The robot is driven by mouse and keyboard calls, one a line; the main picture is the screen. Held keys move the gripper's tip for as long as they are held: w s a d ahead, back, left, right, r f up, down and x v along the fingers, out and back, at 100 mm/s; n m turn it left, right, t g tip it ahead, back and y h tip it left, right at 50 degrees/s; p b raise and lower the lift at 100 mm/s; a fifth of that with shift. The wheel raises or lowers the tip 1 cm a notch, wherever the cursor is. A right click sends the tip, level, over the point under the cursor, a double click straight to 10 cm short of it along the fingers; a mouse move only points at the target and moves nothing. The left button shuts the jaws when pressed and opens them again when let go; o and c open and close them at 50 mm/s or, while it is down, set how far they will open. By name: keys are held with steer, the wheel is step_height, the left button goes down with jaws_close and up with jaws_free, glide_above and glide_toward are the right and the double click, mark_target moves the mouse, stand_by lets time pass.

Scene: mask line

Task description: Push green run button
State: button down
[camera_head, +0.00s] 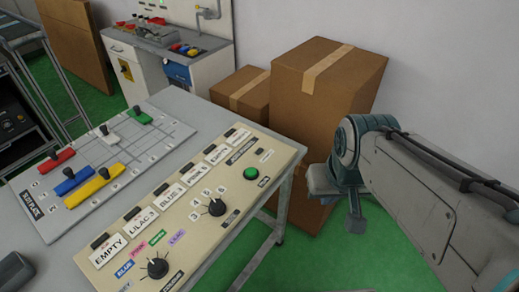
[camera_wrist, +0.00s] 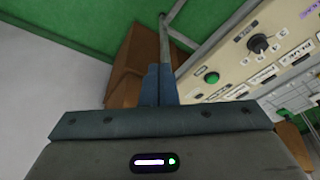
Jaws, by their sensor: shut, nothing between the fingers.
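The green run button (camera_head: 250,173) is a round green cap in a dark ring near the right end of the beige control panel (camera_head: 285,150). It also shows in the wrist view (camera_wrist: 211,77), right of the fingers. My gripper (camera_head: 354,222) is to the right of the panel, past its edge, with its fingers pointing down and apart from the button. In the wrist view the two blue-grey fingers of my gripper (camera_wrist: 159,82) are together and hold nothing. Part of my gripper is hidden behind the wrist in the head view.
Two black knobs (camera_head: 216,207) and (camera_head: 157,267) stand up from the panel, beside label plates. A slide plate (camera_head: 150,145) with coloured handles lies to the left. Cardboard boxes (camera_head: 325,95) stand behind my arm.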

steer(key=m+t+y+p, duration=0.1)
steer(key=m+t+y, duration=0.4)
steer(key=m, duration=1.5)
glide_above(253, 173)
step_height(253, 173, down, 9)
step_height(253, 173, down, 8)
steer(key=b, duration=0.6)
steer(key=shift+r, duration=0.2)
steer(key=shift+f+b, duration=0.65)
steer(key=shift+b, duration=0.2)
